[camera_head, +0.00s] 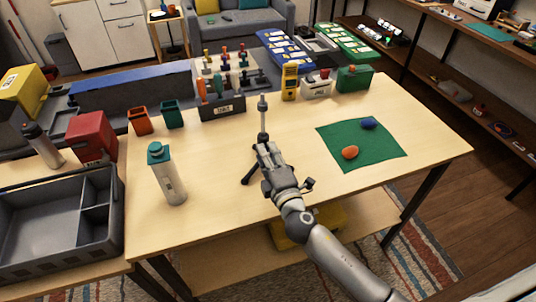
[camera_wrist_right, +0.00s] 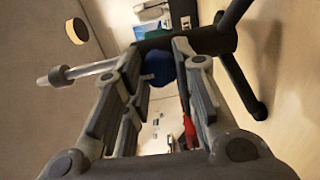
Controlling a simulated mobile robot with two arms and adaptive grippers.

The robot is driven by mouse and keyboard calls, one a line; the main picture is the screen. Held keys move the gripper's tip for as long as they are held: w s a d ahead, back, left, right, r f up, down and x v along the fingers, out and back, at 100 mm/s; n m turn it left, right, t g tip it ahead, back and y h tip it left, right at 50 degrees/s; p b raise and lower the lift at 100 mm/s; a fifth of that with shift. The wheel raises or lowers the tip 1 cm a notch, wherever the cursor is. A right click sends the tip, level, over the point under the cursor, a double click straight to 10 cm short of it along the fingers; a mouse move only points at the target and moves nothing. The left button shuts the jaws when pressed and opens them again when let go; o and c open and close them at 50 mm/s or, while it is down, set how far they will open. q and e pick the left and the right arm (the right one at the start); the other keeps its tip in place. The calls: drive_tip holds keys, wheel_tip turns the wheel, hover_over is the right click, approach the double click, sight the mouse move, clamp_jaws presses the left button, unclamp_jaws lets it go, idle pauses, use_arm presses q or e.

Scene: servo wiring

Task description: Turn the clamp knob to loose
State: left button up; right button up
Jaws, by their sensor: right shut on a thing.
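A small tripod stand with a thin upright post (camera_head: 263,118) and dark legs (camera_head: 248,176) stands on the table near its middle. My right gripper (camera_head: 266,158) is at the stand's lower part and hides much of it. In the right wrist view, the fingers of my right gripper (camera_wrist_right: 160,75) are shut on a rounded blue knob (camera_wrist_right: 158,68) beside the stand's dark hub (camera_wrist_right: 222,42). A narrow red part (camera_wrist_right: 188,130) shows between the fingers. The knob's turned position cannot be told. My left gripper is not in view.
A green mat (camera_head: 340,158) with an orange and a blue object lies right of the stand. A teal-capped bottle (camera_head: 168,175) stands to the left. Tool holders, a yellow meter (camera_head: 290,82) and small boxes line the back. The table's front is mostly clear.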

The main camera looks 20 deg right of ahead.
drive_tip(key=shift+n, duration=0.3)
drive_tip(key=o, duration=1.1)
drive_tip(key=shift+c, duration=0.2)
drive_tip(key=shift+s, duration=0.15)
drive_tip(key=s, duration=1.1)
drive_tip(key=shift+s+d, duration=0.2)
drive_tip(key=shift+s, duration=0.2)
